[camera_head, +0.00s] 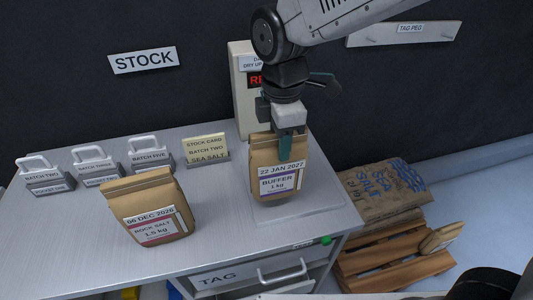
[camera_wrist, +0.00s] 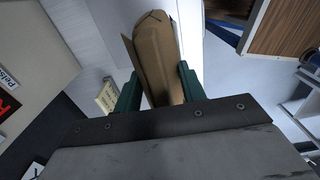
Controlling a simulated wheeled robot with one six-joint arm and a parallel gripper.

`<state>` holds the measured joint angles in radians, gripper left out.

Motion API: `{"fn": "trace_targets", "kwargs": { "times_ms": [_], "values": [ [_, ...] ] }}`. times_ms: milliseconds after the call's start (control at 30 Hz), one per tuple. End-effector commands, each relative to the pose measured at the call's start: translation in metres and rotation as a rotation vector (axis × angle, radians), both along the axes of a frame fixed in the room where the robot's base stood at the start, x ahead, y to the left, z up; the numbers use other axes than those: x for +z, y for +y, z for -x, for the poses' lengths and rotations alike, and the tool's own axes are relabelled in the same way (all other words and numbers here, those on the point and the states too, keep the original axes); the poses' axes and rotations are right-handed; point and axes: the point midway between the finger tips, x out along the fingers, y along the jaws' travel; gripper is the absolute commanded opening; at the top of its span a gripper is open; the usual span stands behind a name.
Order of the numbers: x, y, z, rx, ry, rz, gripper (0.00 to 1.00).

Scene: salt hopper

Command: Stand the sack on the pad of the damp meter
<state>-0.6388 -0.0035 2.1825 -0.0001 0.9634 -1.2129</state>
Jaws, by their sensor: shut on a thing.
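My gripper (camera_head: 286,146) is shut on the top of a brown paper sack (camera_head: 276,184) labelled "22 JAN 2027, BUFFER, 1 kg". In the wrist view the sack (camera_wrist: 160,55) sits between the green fingers. It hangs upright at the right part of the bench, in front of the damp meter (camera_head: 242,100), a pale upright panel with a red display mostly hidden by my arm. A grey rounded shape, perhaps the pad (camera_head: 268,206), shows just under the sack. I cannot tell whether the sack touches it.
A "ROCK SALT 1.5 kg" sack (camera_head: 149,206) stands on the bench (camera_head: 80,235) at left. Several handled batch blocks (camera_head: 97,166) and a stock card (camera_head: 206,149) line the back. A sea salt sack (camera_head: 385,190) lies on a wooden pallet (camera_head: 385,260) at right.

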Motion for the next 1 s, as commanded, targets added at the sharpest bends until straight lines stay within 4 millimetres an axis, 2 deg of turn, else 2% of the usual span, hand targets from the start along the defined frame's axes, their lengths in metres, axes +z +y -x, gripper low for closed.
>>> {"fn": "trace_targets", "kwargs": {
  "times_ms": [100, 300, 600, 800, 1000],
  "values": [
    [-0.002, -0.014, -0.025, -0.006, -0.002, -0.002, 0.0],
    [-0.004, -0.029, -0.049, -0.003, -0.002, -0.002, 0.0],
    [-0.007, -0.038, -0.064, -0.002, -0.002, -0.002, 0.0],
    [-0.036, -0.037, -0.062, 0.0, 0.0, 0.0, 0.0],
    [-0.041, -0.036, -0.062, 0.0, -0.003, -0.002, 0.0]
  ]
}}
